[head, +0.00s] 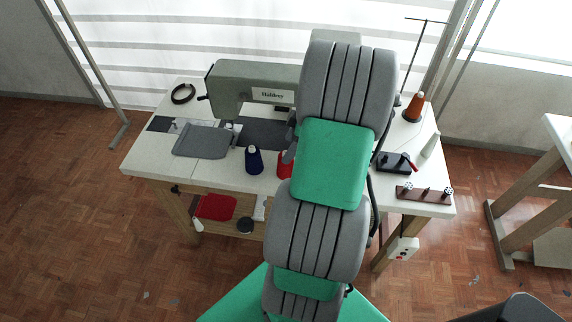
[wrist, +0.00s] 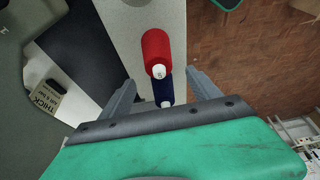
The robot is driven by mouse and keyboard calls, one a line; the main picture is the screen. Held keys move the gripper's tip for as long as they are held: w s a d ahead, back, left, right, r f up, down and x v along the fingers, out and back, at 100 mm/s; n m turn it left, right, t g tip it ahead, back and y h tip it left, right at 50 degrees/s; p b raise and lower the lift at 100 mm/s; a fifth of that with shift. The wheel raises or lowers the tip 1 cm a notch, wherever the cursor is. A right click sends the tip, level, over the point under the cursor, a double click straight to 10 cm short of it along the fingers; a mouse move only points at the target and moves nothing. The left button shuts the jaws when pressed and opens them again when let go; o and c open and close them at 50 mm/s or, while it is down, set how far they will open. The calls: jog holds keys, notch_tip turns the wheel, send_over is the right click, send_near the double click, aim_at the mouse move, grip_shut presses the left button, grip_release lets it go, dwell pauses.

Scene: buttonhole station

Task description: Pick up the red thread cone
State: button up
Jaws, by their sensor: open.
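The red thread cone (wrist: 156,50) stands on the white table top in the wrist view, ahead of my gripper (wrist: 160,88) and roughly between its two spread fingers. The fingers are open and not touching it. In the head view the red cone (head: 284,165) is partly hidden behind my arm, with only its left part showing. A dark blue thread cone (head: 254,160) stands just left of it, and it also shows beyond the red cone's white tip in the wrist view (wrist: 164,92). In the head view my gripper is mostly hidden by my arm.
A grey sewing machine (head: 240,88) stands at the table's back, with grey cloth (head: 202,140) in front. An orange cone (head: 414,106) stands at the back right. A dark tray (head: 394,163) and brown spool rack (head: 424,194) lie on the right. The table's front left is clear.

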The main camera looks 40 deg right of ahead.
jog(key=p+x, duration=0.1)
jog(key=x, duration=0.3)
jog(key=p+x, duration=0.1)
jog(key=x, duration=0.3)
jog(key=shift+s+d+f, duration=0.15)
jog(key=shift+s+d, duration=0.05)
jog(key=shift+c, duration=0.5)
jog(key=c, duration=1.5)
jog(key=shift+o, duration=0.2)
